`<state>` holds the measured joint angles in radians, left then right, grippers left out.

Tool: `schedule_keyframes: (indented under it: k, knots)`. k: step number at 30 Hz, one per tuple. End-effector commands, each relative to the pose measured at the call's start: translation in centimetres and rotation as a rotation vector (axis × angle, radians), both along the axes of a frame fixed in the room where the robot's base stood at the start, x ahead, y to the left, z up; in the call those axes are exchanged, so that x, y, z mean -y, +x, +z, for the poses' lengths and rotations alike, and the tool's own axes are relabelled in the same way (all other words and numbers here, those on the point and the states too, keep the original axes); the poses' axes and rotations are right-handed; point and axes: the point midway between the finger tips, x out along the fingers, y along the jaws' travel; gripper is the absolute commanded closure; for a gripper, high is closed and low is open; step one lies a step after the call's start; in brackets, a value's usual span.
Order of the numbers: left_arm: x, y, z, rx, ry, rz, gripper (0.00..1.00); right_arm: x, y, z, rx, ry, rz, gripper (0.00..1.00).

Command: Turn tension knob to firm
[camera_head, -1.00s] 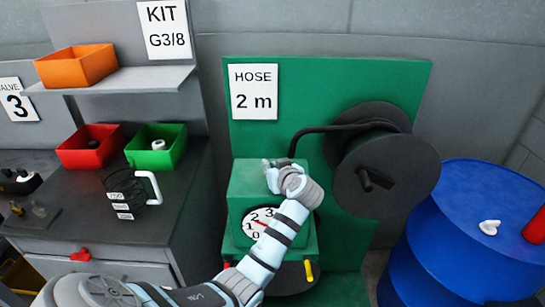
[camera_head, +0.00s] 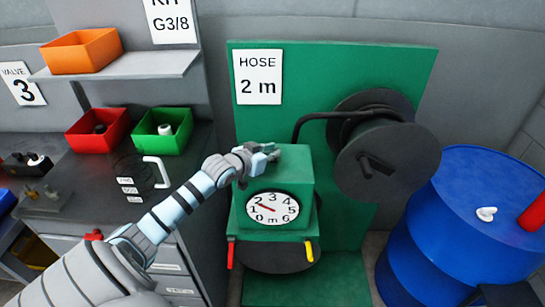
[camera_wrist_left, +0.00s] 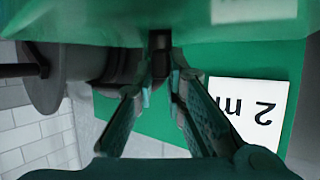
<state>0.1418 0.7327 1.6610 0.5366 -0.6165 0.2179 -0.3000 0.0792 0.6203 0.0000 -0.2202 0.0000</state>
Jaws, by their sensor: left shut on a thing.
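My left gripper (camera_head: 264,153) lies over the top of the green hose-measuring box (camera_head: 282,172), its fingers pointing right. In the left wrist view, the fingertips (camera_wrist_left: 162,85) close around a dark upright part (camera_wrist_left: 160,55) beside the green surface. I cannot tell whether that part is the tension knob or the hose behind it. No firm marking can be read in either view. The box's dial (camera_head: 272,209) is in plain sight, with a red needle toward its upper left. I do not see my right gripper.
The black hose (camera_head: 325,116) runs from the reel (camera_head: 388,166) down behind the box. Red (camera_head: 230,257) and yellow (camera_head: 309,250) handles hang below the dial. A blue drum (camera_head: 450,215) stands right. A bench with red (camera_head: 82,143) and green bins (camera_head: 145,145) is left.

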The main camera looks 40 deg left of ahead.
Motion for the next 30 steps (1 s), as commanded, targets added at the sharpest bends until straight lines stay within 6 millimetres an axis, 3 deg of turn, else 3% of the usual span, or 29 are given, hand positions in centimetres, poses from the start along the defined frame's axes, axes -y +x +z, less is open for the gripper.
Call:
schedule_keyframes:
  k: [1,9,13,19,30]
  knots:
    - [-0.3,0.0,-1.0,0.003,0.007,-0.04,1.0,0.0,0.0,-2.1,0.0,0.0,0.0,0.6]
    - [-0.7,0.2,-1.5,0.007,0.004,-0.292,1.0,0.0,0.0,-9.7,0.0,0.0,0.0,0.6]
    - [-0.8,0.3,-1.2,0.007,-0.002,-0.415,1.0,0.0,0.0,-12.5,0.0,0.0,0.0,0.6]
    - [-0.8,0.4,-0.6,0.008,-0.008,-0.595,1.0,0.0,0.0,-14.6,0.0,0.0,0.0,0.6]
    - [-0.9,0.5,-0.3,0.004,-0.005,-0.815,1.0,0.0,0.0,-15.7,0.0,-0.001,0.0,0.6]
